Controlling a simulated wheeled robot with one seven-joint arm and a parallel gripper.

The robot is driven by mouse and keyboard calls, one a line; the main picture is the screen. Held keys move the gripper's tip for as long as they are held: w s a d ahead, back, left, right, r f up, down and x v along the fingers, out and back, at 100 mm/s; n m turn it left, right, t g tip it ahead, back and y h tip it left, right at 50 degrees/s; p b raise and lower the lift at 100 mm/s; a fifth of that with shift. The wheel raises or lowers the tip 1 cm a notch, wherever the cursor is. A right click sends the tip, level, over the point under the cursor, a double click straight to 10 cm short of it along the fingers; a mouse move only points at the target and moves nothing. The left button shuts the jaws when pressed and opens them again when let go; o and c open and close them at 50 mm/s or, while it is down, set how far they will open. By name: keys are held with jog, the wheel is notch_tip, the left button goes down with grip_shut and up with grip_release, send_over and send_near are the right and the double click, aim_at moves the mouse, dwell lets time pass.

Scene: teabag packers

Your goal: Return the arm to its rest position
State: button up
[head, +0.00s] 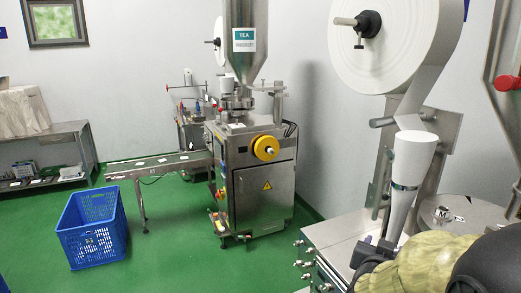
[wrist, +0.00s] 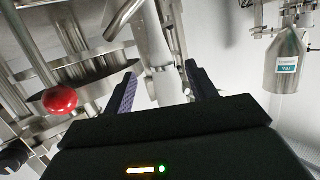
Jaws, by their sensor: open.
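My gripper shows in the wrist view (wrist: 158,88) with its two dark fingers spread apart and nothing between them. Beyond the fingers are a steel chute and the white film tube of the near packing machine. In the head view my arm is at the lower right, in front of the near machine, and my gripper (head: 372,257) is partly seen there, close to the machine's front. A red ball knob (wrist: 60,99) is left of my gripper in the wrist view.
The near machine carries a white film roll (head: 388,40) and a forming tube (head: 408,180). A second tea machine (head: 265,190) with a conveyor (head: 160,164) stands farther back. A blue crate (head: 92,235) is on the green floor. The floor between is clear.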

jog(key=s+a+f+n+g+y+p, duration=0.1)
jog(key=s+a+f+n+g+y, duration=0.25)
jog(key=a+f, duration=0.2)
jog(key=s+a+f+n+g+y, duration=0.2)
jog(key=a+f+g+y, duration=0.1)
jog(key=a+f+y, duration=0.3)
jog(key=s+a+f+n+g+h, duration=0.1)
jog(key=s+a+g, duration=0.1)
jog(key=s, duration=0.4)
jog(key=shift+s+a+f+g, duration=0.3)
jog(key=shift+s+g, duration=0.05)
jog(key=shift+g, duration=0.4)
jog(key=shift+n, duration=0.25)
